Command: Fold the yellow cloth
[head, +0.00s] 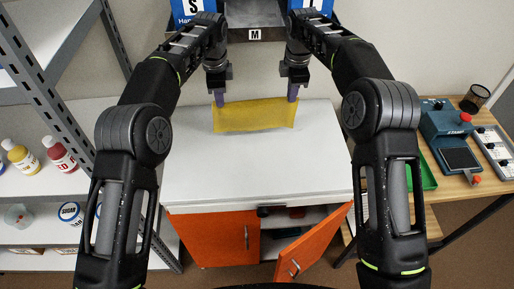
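The yellow cloth (255,116) is at the far part of the white cabinet top (255,165). It shows as a wide, short strip, and its far corners reach up to my grippers. My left gripper (219,101) is at its far left corner, with its fingers closed on the fabric there. My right gripper (292,98) is at the far right corner, also closed on the fabric. The upper edge runs between the two grippers. The fingertips are small in view, and how much fabric they pinch is hidden.
The near part of the cabinet top is clear. Below, an orange door (300,255) hangs open. A grey shelf with bottles (60,155) stands at left. A wooden table at right holds a blue stamp device (447,125) and a green tray (427,175).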

